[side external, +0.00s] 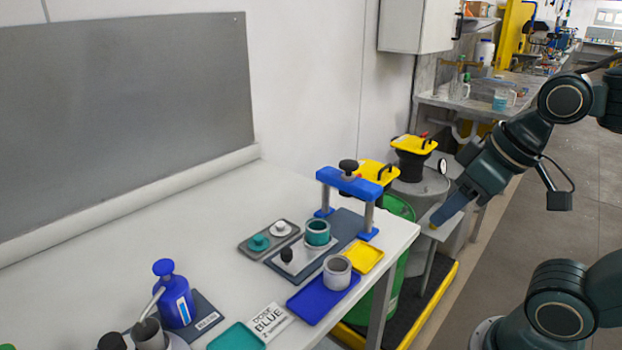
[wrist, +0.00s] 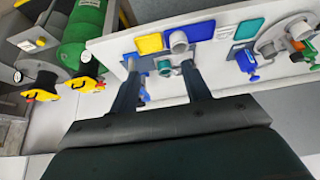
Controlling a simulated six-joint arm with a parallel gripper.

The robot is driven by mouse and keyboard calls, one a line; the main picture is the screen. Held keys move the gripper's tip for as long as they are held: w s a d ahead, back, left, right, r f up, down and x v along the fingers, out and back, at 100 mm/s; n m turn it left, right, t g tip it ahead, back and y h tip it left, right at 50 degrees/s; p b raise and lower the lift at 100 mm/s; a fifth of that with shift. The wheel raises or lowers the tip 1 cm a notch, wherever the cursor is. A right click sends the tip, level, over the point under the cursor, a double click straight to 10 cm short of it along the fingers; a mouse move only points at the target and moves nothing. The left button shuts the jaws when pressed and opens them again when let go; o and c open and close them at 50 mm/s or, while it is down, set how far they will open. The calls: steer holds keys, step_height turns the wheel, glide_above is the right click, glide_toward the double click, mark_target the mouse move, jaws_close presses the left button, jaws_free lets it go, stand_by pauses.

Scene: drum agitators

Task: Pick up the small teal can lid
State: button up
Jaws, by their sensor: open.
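The small teal can lid (side external: 258,243), with a knob on top, sits on a dark grey tray (side external: 245,252) beside a pale grey lid (side external: 281,228). A teal can (side external: 317,232) stands close by under the blue press frame, and also shows in the wrist view (wrist: 163,66). My gripper (side external: 436,222) is off the table's right end, well apart from the lid. In the wrist view my gripper (wrist: 159,68) has its two fingers wide apart with nothing held. I cannot clearly make out the teal lid in the wrist view.
The blue press frame (side external: 345,184) with its black knob stands between my gripper and the lid. A grey can (side external: 337,272) sits on a blue tray near a yellow tray (side external: 362,258). A blue bottle (side external: 175,295) stands at front left. The table's back left is clear.

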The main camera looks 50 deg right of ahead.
steer(key=w+r+n+g, duration=0.1)
steer(key=w+r+n, duration=0.4)
steer(key=w, duration=0.4)
steer(key=n+g, duration=0.5)
steer(key=n, duration=1.1)
glide_above(257, 236)
step_height(257, 236, down, 11)
steer(key=shift+f, duration=0.1)
steer(key=shift+f, duration=0.15)
steer(key=shift+f, duration=4.15)
